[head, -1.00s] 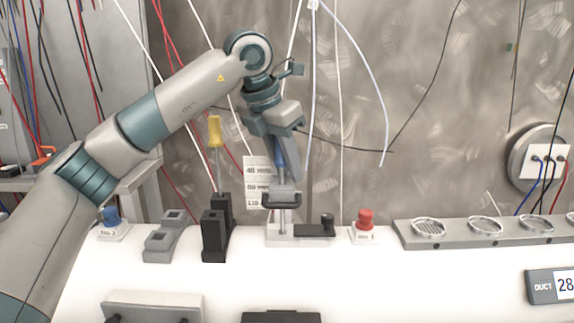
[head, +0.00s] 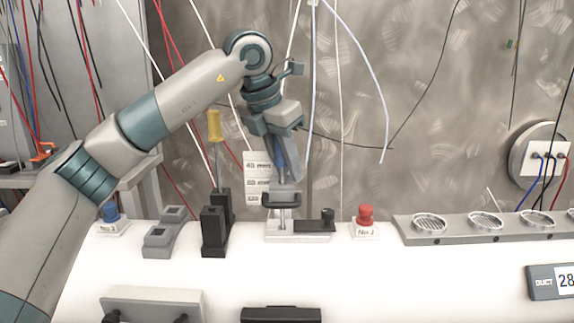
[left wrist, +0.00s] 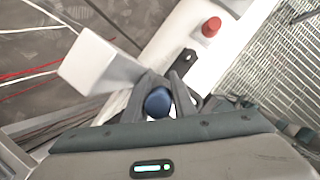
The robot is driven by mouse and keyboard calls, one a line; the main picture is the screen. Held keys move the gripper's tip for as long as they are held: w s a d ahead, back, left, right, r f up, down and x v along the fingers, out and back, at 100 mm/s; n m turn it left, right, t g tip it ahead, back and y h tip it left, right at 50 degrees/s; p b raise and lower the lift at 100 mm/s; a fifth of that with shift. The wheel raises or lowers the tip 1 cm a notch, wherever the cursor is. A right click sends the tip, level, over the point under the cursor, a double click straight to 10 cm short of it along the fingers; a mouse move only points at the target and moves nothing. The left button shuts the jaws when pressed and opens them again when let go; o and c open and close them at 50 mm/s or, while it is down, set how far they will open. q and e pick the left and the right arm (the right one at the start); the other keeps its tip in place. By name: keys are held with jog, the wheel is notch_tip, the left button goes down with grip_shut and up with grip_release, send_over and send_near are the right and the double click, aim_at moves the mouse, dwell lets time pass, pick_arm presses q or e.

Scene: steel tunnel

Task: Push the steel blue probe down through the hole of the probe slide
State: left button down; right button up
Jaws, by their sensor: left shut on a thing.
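The steel blue probe (head: 281,158) stands upright above the probe slide, with its blue handle largely hidden behind my left gripper (head: 284,172). My gripper is shut on it. In the left wrist view the round blue probe top (left wrist: 158,102) sits between the two dark fingers. The probe slide (head: 290,237) has a pale base, a dark bracket around the thin steel rod, and a flat black arm with a knob at its right. The rod runs down through the bracket toward the base. The hole itself and the probe's tip are not clearly visible. My right gripper is not in view.
A black block (head: 214,235) with a yellow-handled tool (head: 214,125) stands close left of the slide. A grey block (head: 166,235) and blue button (head: 110,213) are farther left. A red button (head: 365,213) and grated rail (head: 480,228) are right. Loose wires hang behind.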

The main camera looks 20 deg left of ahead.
pick_arm(q)
jog(key=c, duration=1.6)
grip_release()
jog(key=shift+c, duration=0.2)
jog(key=shift+o, duration=1.2)
jog(key=shift+d, duration=0.1)
jog(key=shift+s+r, duration=0.1)
jog(key=shift+r, duration=0.15)
